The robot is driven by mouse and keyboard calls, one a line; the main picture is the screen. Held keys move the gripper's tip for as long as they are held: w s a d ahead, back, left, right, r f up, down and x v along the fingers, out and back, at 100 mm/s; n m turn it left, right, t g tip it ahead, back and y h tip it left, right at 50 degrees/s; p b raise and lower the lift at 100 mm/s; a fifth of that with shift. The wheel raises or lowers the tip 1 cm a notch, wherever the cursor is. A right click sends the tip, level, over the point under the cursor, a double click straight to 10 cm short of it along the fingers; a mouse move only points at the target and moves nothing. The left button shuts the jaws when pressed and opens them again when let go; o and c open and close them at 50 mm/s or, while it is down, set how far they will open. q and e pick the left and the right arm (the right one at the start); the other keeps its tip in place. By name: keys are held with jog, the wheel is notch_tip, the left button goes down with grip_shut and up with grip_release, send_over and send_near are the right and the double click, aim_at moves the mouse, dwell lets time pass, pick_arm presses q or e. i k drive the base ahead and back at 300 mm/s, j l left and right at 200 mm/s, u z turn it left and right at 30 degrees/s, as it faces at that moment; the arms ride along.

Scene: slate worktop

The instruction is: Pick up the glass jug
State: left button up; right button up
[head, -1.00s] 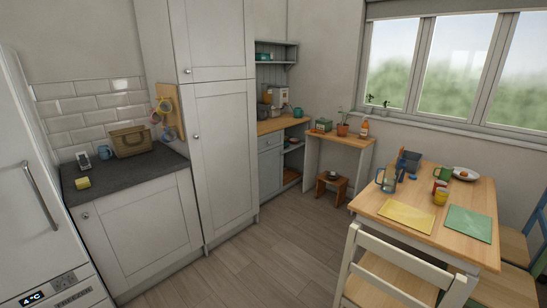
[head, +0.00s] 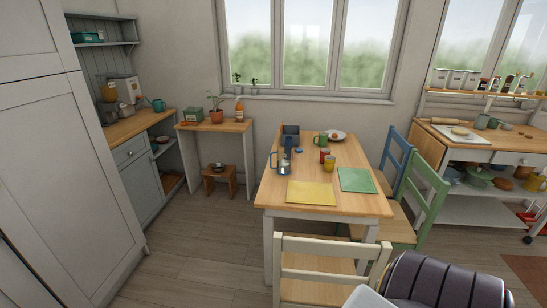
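A glass jug (head: 284,168) with a blue handle on its left stands upright on the wooden dining table (head: 348,157), near the table's left edge. A dark blue-grey box-like object (head: 291,131) is just behind it.
A yellow mat (head: 311,193), a green mat (head: 356,180), red and yellow cups (head: 329,164), a green mug (head: 321,140) and a plate (head: 337,134) share the table. A cream chair (head: 328,262) blocks the near side; blue and green chairs (head: 424,195) stand right. Floor (head: 205,245) left of the table is clear.

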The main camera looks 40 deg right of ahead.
aim_at(285, 153)
jog(key=i+j+z, duration=0.1)
jog(key=i+z, duration=0.15)
jog(key=i, duration=0.3)
jog(key=i+j+z, duration=0.25)
jog(key=i, duration=0.3)
jog(key=i+j+z, duration=0.25)
jog(key=i, duration=0.25)
